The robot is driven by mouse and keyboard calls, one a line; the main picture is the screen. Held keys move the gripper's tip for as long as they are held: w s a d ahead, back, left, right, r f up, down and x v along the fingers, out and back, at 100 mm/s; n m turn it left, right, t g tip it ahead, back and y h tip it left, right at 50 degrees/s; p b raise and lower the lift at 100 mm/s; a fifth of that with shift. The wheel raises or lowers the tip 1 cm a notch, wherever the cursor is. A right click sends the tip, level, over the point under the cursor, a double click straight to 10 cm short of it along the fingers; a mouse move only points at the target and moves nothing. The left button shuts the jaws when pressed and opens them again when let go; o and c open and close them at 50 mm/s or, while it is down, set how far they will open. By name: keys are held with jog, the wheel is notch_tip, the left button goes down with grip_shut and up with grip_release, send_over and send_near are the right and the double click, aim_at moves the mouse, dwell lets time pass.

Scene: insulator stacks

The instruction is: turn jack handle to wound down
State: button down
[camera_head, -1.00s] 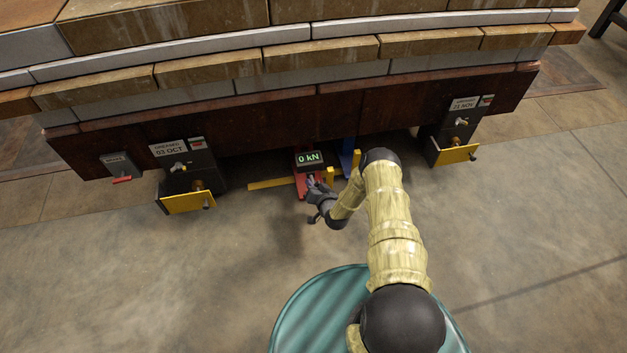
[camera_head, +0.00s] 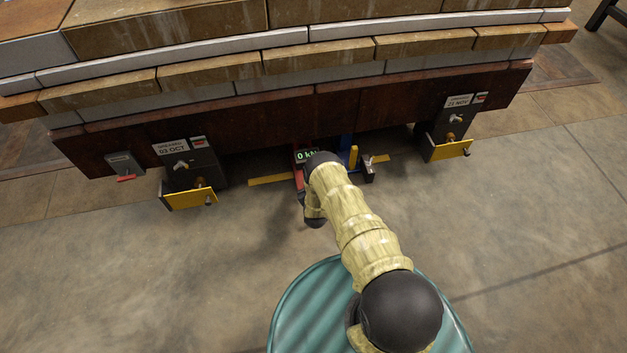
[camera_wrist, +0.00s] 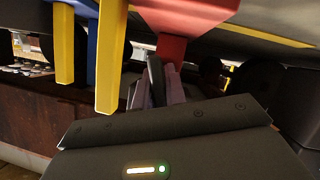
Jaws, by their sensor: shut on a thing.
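The red jack with its "0 kN" display (camera_head: 304,156) stands under the dark red beam, partly covered by my arm in the head view. Its red body also shows at the top of the wrist view (camera_wrist: 182,22). My gripper (camera_wrist: 160,78) is just below that red body, its greyish fingers shut around a dark bar, the jack handle (camera_wrist: 155,72). Most of the handle is hidden by the fingers and the gripper body. In the head view the fingers are hidden behind my arm.
Blue (camera_head: 346,145) and yellow (camera_head: 353,157) posts stand close right of the jack. Dark boxes with yellow plates flank it at left (camera_head: 190,199) and right (camera_head: 452,150). A grey box with a red lever (camera_head: 125,178) is far left. The front floor is clear.

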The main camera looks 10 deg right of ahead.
jog(key=n, duration=0.1)
jog(key=n+h+b, duration=0.1)
jog(key=shift+a+f+n+t+h, duration=0.15)
jog(key=shift+n+t+h, duration=0.15)
jog(key=n+h+b, duration=0.1)
jog(key=n+b, duration=0.1)
jog(key=b, duration=0.1)
jog(key=shift+n+t, duration=0.4)
jog(key=n+h+b, duration=0.1)
jog(key=n+b, duration=0.1)
jog(key=b, duration=0.1)
jog(key=shift+n+t+h, duration=0.3)
jog(key=shift+n+t, duration=0.1)
jog(key=shift+d+r+n+t+b, duration=0.2)
jog(key=shift+r+n+t+b, duration=0.15)
jog(key=shift+n+b, duration=0.65)
jog(key=c, duration=1.5)
grip_release()
jog(key=shift+o, duration=0.2)
jog(key=shift+d+h, duration=0.1)
jog(key=shift+h, duration=0.2)
